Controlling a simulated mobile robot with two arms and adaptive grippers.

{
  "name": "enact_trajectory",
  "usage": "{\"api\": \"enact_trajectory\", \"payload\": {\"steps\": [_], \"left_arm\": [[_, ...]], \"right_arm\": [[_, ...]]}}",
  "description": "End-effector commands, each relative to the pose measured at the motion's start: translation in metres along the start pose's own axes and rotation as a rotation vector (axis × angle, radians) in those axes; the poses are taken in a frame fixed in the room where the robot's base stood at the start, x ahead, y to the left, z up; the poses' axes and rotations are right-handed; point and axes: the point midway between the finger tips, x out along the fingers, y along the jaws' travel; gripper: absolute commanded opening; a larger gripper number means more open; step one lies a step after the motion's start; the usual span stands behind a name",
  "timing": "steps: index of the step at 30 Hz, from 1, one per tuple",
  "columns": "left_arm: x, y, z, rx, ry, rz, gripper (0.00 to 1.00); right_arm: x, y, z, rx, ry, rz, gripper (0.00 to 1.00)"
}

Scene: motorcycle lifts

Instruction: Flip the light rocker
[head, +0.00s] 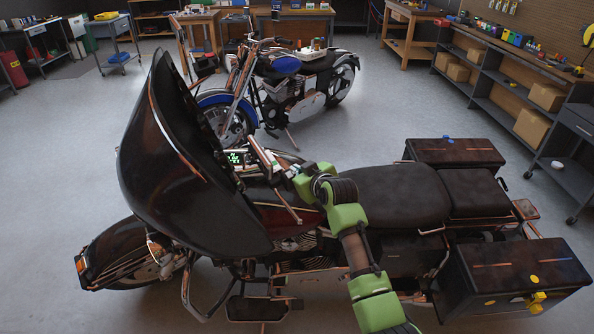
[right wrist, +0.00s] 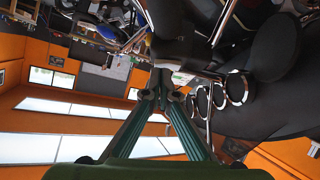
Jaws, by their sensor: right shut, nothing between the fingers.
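The light rocker cannot be made out in either view. The dark touring motorcycle (head: 400,195) fills the front of the head view, with a lit green display (head: 236,158) behind its fairing. My right gripper (head: 256,151) reaches over the motorcycle to the handlebar area, close to the display. In the right wrist view its green fingers (right wrist: 165,84) come together, shut and empty, near a dark block (right wrist: 176,48) by the handlebar. I cannot tell whether they touch it. A row of chrome-ringed gauges (right wrist: 221,94) lies right of the fingertips. My left gripper is not in view.
The tall black fairing (head: 165,140) stands left of my right gripper. A blue motorcycle (head: 280,80) stands behind. Shelves with cardboard boxes (head: 532,127) line the right side, and workbenches (head: 200,30) stand at the back.

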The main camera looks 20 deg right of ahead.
Motion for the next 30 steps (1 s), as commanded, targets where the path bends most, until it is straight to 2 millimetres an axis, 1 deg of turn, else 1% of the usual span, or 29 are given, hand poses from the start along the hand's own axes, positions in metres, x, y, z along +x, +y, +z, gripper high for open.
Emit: {"api": "enact_trajectory", "payload": {"steps": [5,11,12,19,30], "left_arm": [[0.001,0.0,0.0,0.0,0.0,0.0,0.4],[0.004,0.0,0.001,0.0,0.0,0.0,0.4],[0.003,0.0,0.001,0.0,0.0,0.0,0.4],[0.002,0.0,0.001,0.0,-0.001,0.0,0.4],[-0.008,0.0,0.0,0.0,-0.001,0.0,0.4]], "right_arm": [[0.002,0.001,0.002,0.012,-0.001,-0.013,0.0],[0.008,0.005,0.009,0.09,-0.003,-0.09,0.0],[0.007,0.003,0.007,0.088,-0.002,-0.09,0.0],[0.007,0.001,0.009,0.087,-0.006,-0.09,0.0],[0.004,-0.015,0.008,0.087,-0.011,-0.094,0.0]]}}
